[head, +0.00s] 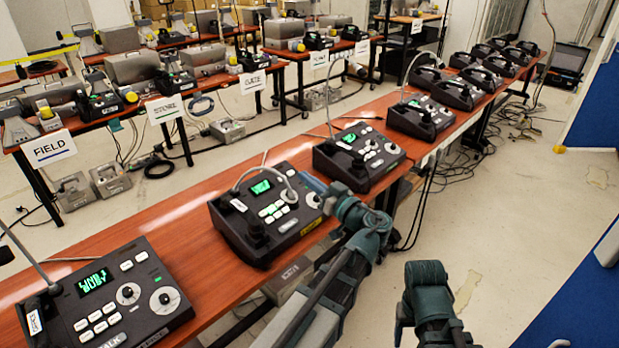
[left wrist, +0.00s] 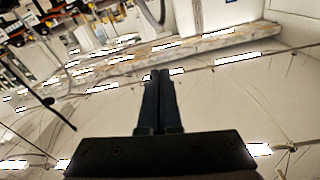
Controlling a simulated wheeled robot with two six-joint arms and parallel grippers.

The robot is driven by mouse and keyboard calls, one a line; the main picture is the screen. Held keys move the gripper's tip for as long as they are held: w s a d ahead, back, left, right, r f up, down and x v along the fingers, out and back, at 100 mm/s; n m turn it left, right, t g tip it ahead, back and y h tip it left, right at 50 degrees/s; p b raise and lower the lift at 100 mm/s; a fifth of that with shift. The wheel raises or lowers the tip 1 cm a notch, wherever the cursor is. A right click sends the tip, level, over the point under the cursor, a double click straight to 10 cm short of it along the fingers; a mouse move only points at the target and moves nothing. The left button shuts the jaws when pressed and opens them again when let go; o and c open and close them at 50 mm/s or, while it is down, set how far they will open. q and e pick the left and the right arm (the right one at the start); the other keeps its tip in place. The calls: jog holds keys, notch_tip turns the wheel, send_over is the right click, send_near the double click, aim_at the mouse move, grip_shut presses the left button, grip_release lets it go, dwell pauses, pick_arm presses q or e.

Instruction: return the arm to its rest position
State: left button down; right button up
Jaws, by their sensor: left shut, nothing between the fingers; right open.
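My left arm (head: 340,270) comes up from the lower middle of the head view. Its end, with the left gripper (head: 314,184), is small and blurred beside the desk phone with a green display (head: 268,210); I cannot tell how far apart they are. In the left wrist view the gripper's two dark fingers (left wrist: 163,74) are shut together with nothing between them, over pale floor. Part of my right arm (head: 428,285) shows at the lower right of the head view, bent. Its gripper is not visible.
The long wooden table (head: 165,225) holds a row of phones, including a near one marked TALK (head: 105,295) and another further along (head: 358,152). A thin microphone stalk rises from several. Open floor (head: 510,230) lies right of the table. Labelled tables, one marked FIELD (head: 48,148), stand behind.

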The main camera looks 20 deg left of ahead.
pick_arm(q)
jog(key=shift+f, duration=0.1)
dwell(0.4)
jog(key=s+d+f+m+g+h, duration=0.2)
jog(key=s+d+f+m+h, duration=0.15)
jog(key=f, duration=0.45)
jog(key=s+d+f+m+g+h, duration=0.3)
jog(key=s+d+f+h, duration=0.15)
jog(key=f, duration=0.35)
jog(key=s+d+f+m+g+h, duration=0.1)
jog(key=s+d+f+m+h, duration=0.2)
jog(key=s+d+m, duration=0.1)
jog(key=s+d+f+m+g+h+p, duration=0.1)
jog(key=s+d+f+m+g+h, duration=0.1)
jog(key=s+d, duration=0.4)
jog(key=d+f+m+h, duration=0.1)
jog(key=d+m+h, duration=0.1)
jog(key=d, duration=0.1)
jog(key=shift+s+d+f+h, duration=0.15)
jog(key=shift+s+d+h, duration=0.05)
jog(key=shift+s+h, duration=0.15)
